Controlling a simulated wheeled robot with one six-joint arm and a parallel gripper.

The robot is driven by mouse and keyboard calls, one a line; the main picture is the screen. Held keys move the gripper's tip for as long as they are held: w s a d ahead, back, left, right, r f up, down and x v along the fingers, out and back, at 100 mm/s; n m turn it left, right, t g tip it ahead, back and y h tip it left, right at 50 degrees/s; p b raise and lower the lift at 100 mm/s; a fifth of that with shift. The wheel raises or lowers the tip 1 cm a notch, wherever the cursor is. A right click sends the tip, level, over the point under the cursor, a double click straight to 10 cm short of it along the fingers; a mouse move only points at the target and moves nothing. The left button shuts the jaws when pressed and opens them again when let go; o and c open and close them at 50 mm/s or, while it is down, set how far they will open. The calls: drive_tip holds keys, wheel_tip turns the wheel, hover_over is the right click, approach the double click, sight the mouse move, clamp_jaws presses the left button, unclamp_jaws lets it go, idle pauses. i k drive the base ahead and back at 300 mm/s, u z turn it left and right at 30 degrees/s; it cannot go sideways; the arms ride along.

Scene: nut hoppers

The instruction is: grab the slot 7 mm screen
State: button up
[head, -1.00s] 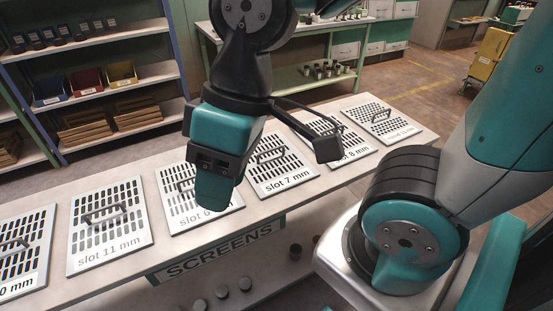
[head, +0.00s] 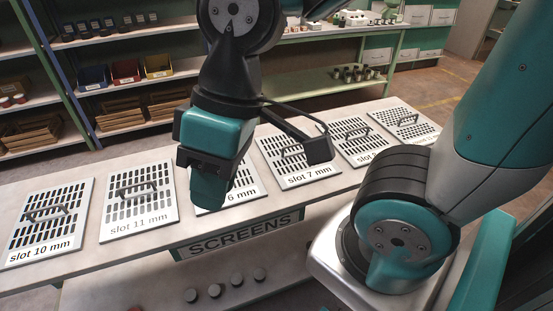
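The slot 7 mm screen (head: 284,172) is a light plate with dark slots, a dark handle and a printed label. It lies flat on the screens bench (head: 130,257). My gripper (head: 208,188) is at the end of the teal and black arm, left of this screen in the picture, in front of the slot 6 mm screen (head: 242,190). The dark block on a bracket beside my gripper covers part of the slot 7 mm screen's right side. My gripper's fingers are seen from behind, so their opening is unclear. I see no screen held.
The slot 11 mm screen (head: 140,211) and slot 10 mm screen (head: 47,225) lie to the left. Two more screens lie to the right, the nearer one (head: 357,145) partly labelled. Shelves with coloured bins (head: 125,71) stand behind. Several dark cylinders sit below the bench front.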

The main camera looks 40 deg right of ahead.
sight(285, 156)
drive_tip(key=u, duration=0.05)
drive_tip(key=k, duration=0.6)
drive_tip(key=z, duration=0.85)
drive_tip(key=i, duration=0.5)
